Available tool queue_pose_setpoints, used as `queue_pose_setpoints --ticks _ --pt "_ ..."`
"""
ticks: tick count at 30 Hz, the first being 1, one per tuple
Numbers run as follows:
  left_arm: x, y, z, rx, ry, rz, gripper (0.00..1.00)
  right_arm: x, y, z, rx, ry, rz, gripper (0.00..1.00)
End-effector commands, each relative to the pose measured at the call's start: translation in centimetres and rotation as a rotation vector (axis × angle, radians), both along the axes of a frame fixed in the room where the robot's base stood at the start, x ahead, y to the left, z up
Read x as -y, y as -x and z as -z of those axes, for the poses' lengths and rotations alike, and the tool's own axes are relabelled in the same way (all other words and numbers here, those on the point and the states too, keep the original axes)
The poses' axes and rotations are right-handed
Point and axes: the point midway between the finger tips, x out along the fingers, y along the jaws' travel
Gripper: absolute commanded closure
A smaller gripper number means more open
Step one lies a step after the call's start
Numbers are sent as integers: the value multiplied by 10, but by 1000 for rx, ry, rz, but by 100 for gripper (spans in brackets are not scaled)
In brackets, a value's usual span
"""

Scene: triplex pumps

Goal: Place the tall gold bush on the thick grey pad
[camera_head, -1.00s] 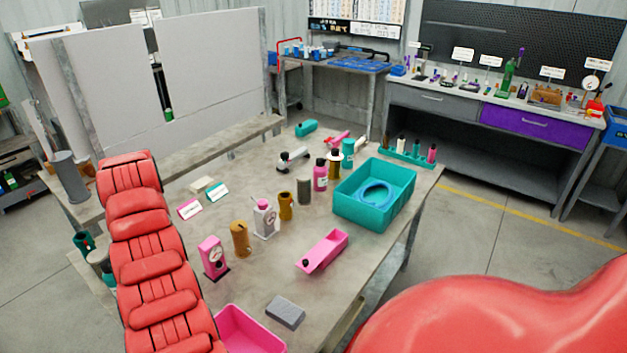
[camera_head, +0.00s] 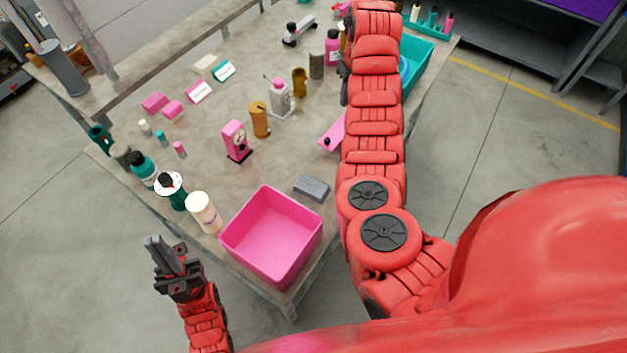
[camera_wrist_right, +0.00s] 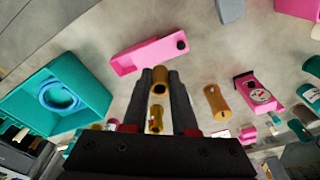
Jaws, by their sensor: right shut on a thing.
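My right gripper (camera_wrist_right: 160,82) is shut on a gold bush (camera_wrist_right: 159,87), whose round open end faces the right wrist camera. In the head view my right arm hides this gripper and bush. Another gold bush with a side hole (camera_head: 299,82) stands on the table; it shows below the held one in the wrist view (camera_wrist_right: 155,122). A larger brown-gold bush (camera_head: 259,119) stands nearer the pink gauge block. The thick grey pad (camera_head: 312,188) lies flat and bare beside the pink bin. My left gripper (camera_head: 170,257) is off the table at lower left, with nothing visible in it.
The pink bin (camera_head: 240,252) stands at the near table corner. A pink gauge block (camera_head: 235,140) and several bottles stand left of the pad.

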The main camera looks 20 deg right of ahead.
Motion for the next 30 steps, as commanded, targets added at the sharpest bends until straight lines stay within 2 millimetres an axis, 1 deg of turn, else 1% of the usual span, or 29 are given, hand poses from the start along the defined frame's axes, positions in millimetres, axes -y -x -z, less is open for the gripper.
queue_pose_setpoints --ticks 1,2,3,5,8,11,12,13,16,17,18,22,25,27,30 --pt "0 0 -8 0 0 0 100 8 8 7 -7 6 -17 100" --pt "0 0 -12 0 0 0 100 10 12 11 -4 6 -32 100" --pt "0 0 -15 0 0 0 100 13 20 20 -8 7 -51 100" --pt "0 0 -21 0 0 0 100 16 31 33 -7 8 -82 100" --pt "0 0 -30 0 0 0 100 19 54 54 -7 6 -131 100" --pt "0 0 -39 0 0 0 100 16 82 74 -4 3 -182 100" --pt "0 0 -43 0 0 0 100 13 96 84 -7 0 -201 100" --pt "0 0 -46 0 0 0 100 10 105 89 -3 0 -217 100" --pt "0 0 -55 1 0 0 100 -2 141 108 -5 -3 -264 100" --pt "0 0 -58 0 0 0 100 -7 151 112 -2 -3 -277 100" --pt "0 0 -61 0 0 0 100 -14 166 118 -3 -5 -294 100" --pt "0 0 -70 0 0 0 100 -35 207 130 -3 -4 -333 100" --pt "0 0 -75 0 0 0 100 -50 229 134 -2 -3 -353 100" --pt "0 0 -77 0 0 0 100 -57 239 135 2 -1 -361 100" --pt "0 0 -78 0 0 0 100 -64 247 136 2 -1 -369 100"
